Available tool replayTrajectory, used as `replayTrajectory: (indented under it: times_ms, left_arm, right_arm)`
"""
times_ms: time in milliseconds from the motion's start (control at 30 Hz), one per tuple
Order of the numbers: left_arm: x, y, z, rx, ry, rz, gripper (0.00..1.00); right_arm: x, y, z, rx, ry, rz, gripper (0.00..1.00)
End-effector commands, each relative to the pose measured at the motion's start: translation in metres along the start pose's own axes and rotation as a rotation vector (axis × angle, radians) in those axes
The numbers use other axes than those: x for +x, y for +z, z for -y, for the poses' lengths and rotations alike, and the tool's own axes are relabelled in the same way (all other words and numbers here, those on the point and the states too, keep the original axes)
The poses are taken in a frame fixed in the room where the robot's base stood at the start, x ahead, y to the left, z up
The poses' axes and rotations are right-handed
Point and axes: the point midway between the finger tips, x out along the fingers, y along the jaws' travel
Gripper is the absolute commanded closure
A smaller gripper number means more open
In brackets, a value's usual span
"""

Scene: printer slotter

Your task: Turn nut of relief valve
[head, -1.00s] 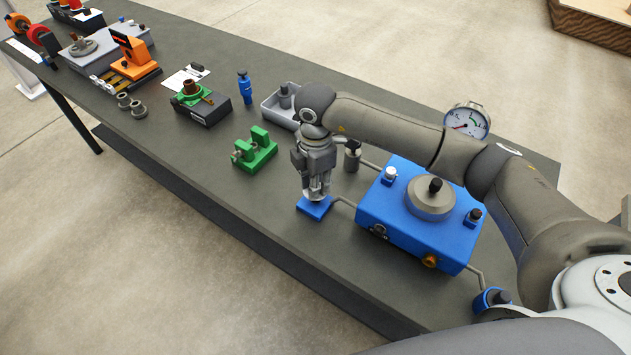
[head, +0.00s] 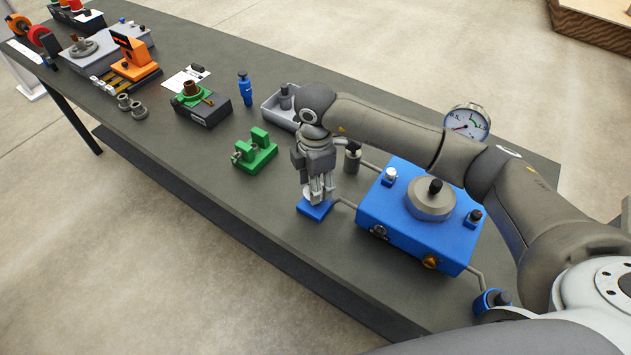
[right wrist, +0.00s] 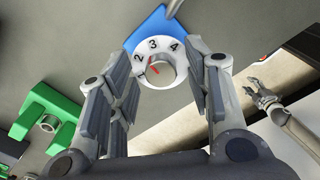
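A blue block (head: 313,209) at the table's front has a round white dial (right wrist: 153,45), which in the right wrist view shows the numbers 2, 3 and 4, a red mark and a grey central knob (right wrist: 161,71). It looks like the relief valve. My right gripper (head: 319,196) points down over it; in the right wrist view, its fingers (right wrist: 166,92) stand apart on both sides of the knob, with gaps visible. Contact at the fingertips is hard to judge. My left gripper (right wrist: 257,88) shows only in the right wrist view, open and empty, away from the block.
A blue tank (head: 385,222) with a grey cap stands right of the gripper, joined by thin pipes. A gauge (head: 467,122) stands behind. The front table strip is clear.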

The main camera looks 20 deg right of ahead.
Motion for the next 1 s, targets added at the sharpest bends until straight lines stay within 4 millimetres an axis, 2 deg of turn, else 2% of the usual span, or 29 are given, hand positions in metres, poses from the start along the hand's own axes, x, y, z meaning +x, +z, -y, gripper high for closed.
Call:
replayTrajectory:
  times_ms: [267,367,733,900,1000]
  left_arm:
    - [0.0,0.002,0.002,0.0,-0.003,0.002,0.57]
    - [0.0,0.002,0.002,0.0,-0.002,0.001,0.57]
    - [0.0,0.0,0.001,0.0,-0.001,0.0,0.57]
    - [0.0,0.0,0.0,0.0,0.0,0.0,0.57]
    - [0.0,0.0,0.0,0.0,0.0,0.0,0.57]
  right_arm:
    - [-0.005,0.0,0.0,-0.001,0.0,-0.001,0.54]
    - [-0.018,0.0,0.0,-0.002,0.001,-0.001,0.54]
    - [-0.094,0.0,-0.001,-0.001,0.003,0.0,0.54]
    - [-0.114,0.0,-0.001,-0.001,0.001,0.0,0.54]
    - [-0.118,0.0,0.0,-0.001,0.0,0.0,0.54]
